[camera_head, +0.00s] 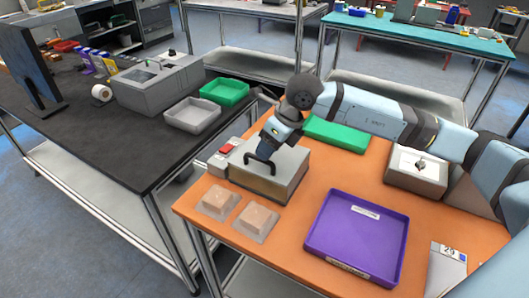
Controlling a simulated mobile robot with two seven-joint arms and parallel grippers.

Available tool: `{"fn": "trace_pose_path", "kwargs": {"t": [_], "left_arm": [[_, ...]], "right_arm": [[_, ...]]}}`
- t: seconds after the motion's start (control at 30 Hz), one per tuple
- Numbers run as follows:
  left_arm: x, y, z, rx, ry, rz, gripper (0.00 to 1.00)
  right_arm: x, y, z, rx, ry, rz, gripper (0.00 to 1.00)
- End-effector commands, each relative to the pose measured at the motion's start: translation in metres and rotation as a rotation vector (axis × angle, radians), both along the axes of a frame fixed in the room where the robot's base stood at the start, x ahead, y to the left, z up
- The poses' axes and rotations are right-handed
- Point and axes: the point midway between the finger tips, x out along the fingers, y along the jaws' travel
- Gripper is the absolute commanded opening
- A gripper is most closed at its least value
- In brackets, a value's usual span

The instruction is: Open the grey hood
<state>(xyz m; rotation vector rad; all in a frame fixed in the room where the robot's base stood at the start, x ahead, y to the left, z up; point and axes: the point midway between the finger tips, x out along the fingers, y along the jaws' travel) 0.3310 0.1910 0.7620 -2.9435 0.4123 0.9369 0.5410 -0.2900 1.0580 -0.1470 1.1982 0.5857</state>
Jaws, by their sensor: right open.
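A boxy machine with a light grey hood (291,165) stands at the left back of the orange table; the hood looks closed. The gripper and wrist hide part of the hood's top. My left gripper is not in view.
A red-buttoned control box (225,150) sits left of the machine. Two clear packs (216,202) lie in front. A purple tray (353,239), a green tray (337,134) and a grey-white box (416,172) share the orange table (285,232). A black table (95,140) stands left.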

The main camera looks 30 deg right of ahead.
Motion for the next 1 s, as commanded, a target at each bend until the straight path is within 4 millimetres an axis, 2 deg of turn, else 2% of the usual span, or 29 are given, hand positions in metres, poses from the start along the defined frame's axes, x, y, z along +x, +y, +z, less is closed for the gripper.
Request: {"fn": "trace_pose_path", "kwargs": {"t": [0.2, 0.53, 0.57, 0.73, 1.0], "left_arm": [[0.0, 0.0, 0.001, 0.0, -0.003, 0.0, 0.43], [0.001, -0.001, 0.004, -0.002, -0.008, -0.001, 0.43], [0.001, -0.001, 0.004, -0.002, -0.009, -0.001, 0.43], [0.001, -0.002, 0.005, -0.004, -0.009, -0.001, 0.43], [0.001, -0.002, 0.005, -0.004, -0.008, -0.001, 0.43]], "right_arm": [[0.006, 0.008, -0.021, 0.001, -0.001, 0.0, 0.4], [0.007, 0.009, -0.024, 0.001, -0.001, 0.0, 0.4], [0.007, 0.009, -0.024, 0.001, -0.001, 0.0, 0.38], [0.007, 0.009, -0.024, 0.001, -0.001, 0.0, 0.0], [0.007, 0.008, -0.023, 0.005, 0.002, -0.001, 0.0]]}}
